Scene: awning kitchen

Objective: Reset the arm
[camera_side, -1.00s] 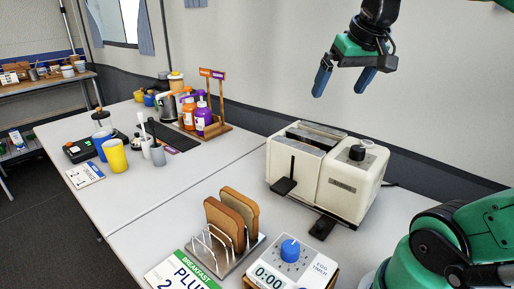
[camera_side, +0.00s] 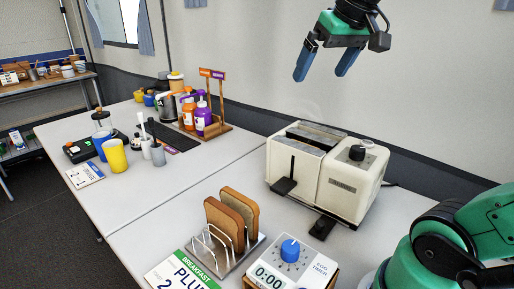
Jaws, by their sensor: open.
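My gripper (camera_side: 318,74) is at the top of the view, above and behind the toaster. Its two blue fingers are spread apart with nothing between them, and it touches nothing. My green and black arm also shows at the lower right corner.
A cream toaster (camera_side: 340,190) stands below my gripper. Toast slices (camera_side: 232,217) stand in a wire rack (camera_side: 225,260) at the front, beside an egg timer (camera_side: 291,264). Bottles (camera_side: 203,120) and cups (camera_side: 115,157) stand at the left. The air around my gripper is clear.

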